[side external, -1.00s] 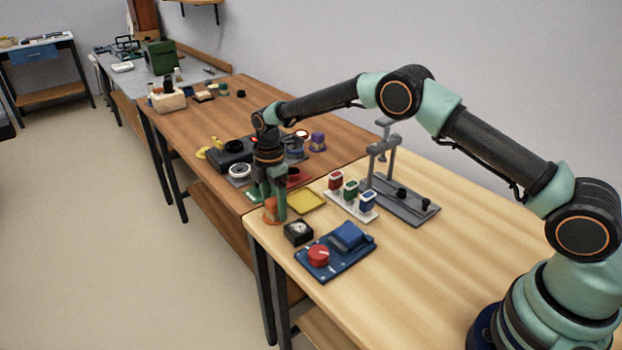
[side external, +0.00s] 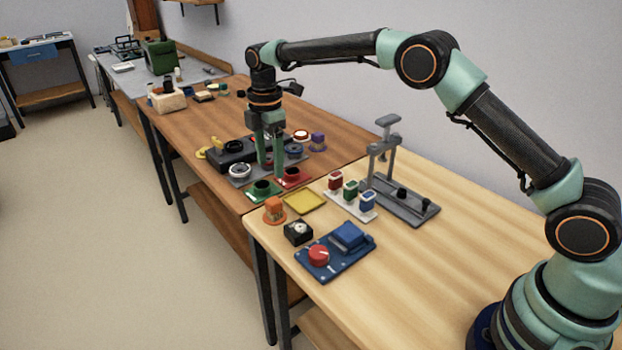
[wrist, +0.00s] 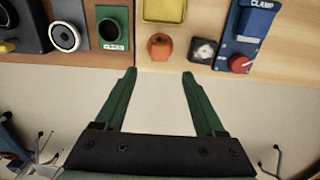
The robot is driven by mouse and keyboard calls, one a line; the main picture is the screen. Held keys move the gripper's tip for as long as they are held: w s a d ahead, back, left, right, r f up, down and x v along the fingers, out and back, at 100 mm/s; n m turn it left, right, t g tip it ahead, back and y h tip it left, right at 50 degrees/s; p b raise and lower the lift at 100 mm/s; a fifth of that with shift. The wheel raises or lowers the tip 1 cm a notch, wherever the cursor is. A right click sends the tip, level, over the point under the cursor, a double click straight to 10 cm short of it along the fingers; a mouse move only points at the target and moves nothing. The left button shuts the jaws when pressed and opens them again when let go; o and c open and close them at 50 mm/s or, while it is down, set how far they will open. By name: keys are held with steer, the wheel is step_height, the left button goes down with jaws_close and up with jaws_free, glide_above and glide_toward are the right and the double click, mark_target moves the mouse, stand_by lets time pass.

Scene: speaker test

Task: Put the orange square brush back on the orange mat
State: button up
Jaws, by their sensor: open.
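The orange square brush (side external: 274,204) stands upright on the round orange mat (side external: 267,219) near the left edge of the light wood table. In the wrist view the brush (wrist: 160,50) covers much of the mat, whose rim (wrist: 152,37) shows behind it. My gripper (side external: 270,172) is open and empty, raised above and behind the brush in the side view, apart from it. In the wrist view my gripper's (wrist: 158,74) two green fingers are spread with nothing between them.
A yellow tray (side external: 304,201) and a black gauge box (side external: 298,232) flank the brush. Green (side external: 262,191) and red (side external: 292,179) holders stand behind it. A blue clamp panel (side external: 335,258) with a red knob is in front. The light table's right side is clear.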

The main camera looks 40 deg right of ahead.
steer(key=s+d+r+m+t, duration=0.1)
steer(key=s+d+r+m, duration=0.3)
steer(key=r, duration=0.3)
steer(key=s+d+r+m+t, duration=0.2)
steer(key=s+r+m, duration=0.3)
steer(key=s+r, duration=0.2)
steer(key=s+d+f+m+t, duration=0.1)
steer(key=s+m, duration=0.3)
steer(key=s, duration=0.4)
steer(key=s+d+f+m+t, duration=0.1)
steer(key=s+d+m, duration=0.2)
steer(key=s+m, duration=0.2)
steer(key=s, duration=0.2)
steer(key=shift+s+d+f+t, duration=0.25)
steer(key=shift+s+f+t, duration=0.05)
steer(key=shift+s+f, duration=0.1)
steer(key=shift+r, duration=0.1)
